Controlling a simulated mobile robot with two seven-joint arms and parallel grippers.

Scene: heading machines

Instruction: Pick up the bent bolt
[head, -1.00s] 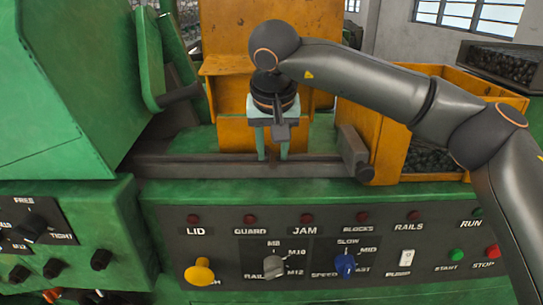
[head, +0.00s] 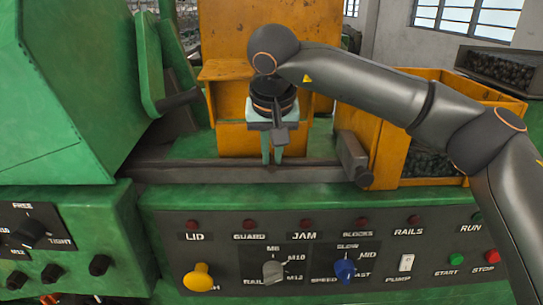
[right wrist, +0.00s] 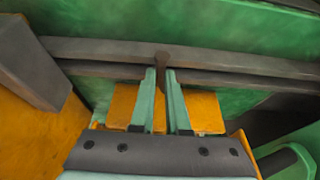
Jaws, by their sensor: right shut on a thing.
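My right gripper (head: 272,160) points down at the pair of dark rails in front of the orange chute. Its pale green fingers are close together. In the right wrist view, the fingers (right wrist: 160,76) are shut on a small dark brown piece, the bent bolt (right wrist: 161,58). Its top end lies across the gap between the two rails, and the rest runs back between the fingers. Its bend cannot be made out. In the head view the bolt is too small and too hidden by the fingers to make out clearly. My left gripper is not in view.
A dark block (head: 351,157) stands at the right on the rails. An orange bin (head: 390,160) with dark parts is farther right. A raised green guard (head: 150,60) stands at left.

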